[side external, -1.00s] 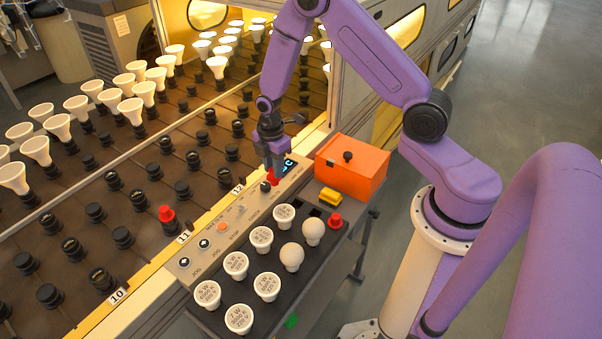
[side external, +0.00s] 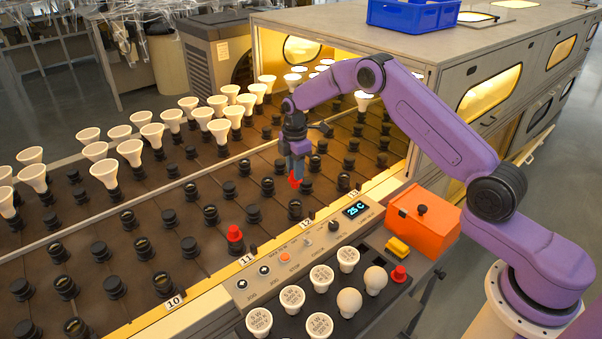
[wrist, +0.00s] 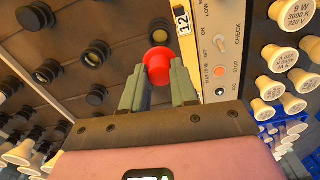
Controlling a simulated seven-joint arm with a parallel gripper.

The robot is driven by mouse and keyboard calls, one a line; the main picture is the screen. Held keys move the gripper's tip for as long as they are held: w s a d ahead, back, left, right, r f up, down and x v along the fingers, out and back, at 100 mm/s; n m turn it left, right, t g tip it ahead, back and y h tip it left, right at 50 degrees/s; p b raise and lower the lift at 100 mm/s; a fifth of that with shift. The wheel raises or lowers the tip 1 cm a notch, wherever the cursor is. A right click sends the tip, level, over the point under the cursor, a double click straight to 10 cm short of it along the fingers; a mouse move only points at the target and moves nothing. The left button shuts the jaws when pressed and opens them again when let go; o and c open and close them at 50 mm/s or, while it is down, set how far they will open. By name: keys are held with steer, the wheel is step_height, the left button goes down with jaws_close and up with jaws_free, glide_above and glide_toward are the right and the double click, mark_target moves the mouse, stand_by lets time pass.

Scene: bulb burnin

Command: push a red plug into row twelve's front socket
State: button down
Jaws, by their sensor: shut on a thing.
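My gripper (side external: 297,158) points down, shut on a red plug (side external: 295,182) above the front part of the socket board. In the wrist view the plug (wrist: 160,62) sits between the fingertips (wrist: 158,84). The row label 12 (side external: 305,223) is on the yellow front rail. Row twelve's front socket (side external: 294,209), a black cylinder, stands just behind that label, below the held plug in the side view. A dark socket rim (wrist: 158,30) shows partly behind the plug in the wrist view. I cannot tell the exact gap between plug and socket.
Another red plug (side external: 235,234) sits in row eleven's front socket. The control console (side external: 290,258) and a tray of bulbs (side external: 335,290) lie in front of the rail. An orange box (side external: 423,210) and a spare red plug (side external: 399,274) are at right. White bulbs fill the back rows.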

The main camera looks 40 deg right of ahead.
steer(key=shift+f, duration=2.3)
steer(key=shift+f, duration=2.05)
steer(key=c, duration=0.8)
jaws_free()
steer(key=shift+r, duration=0.1)
step_height(320, 180, up, 17)
steer(key=shift+r, duration=0.2)
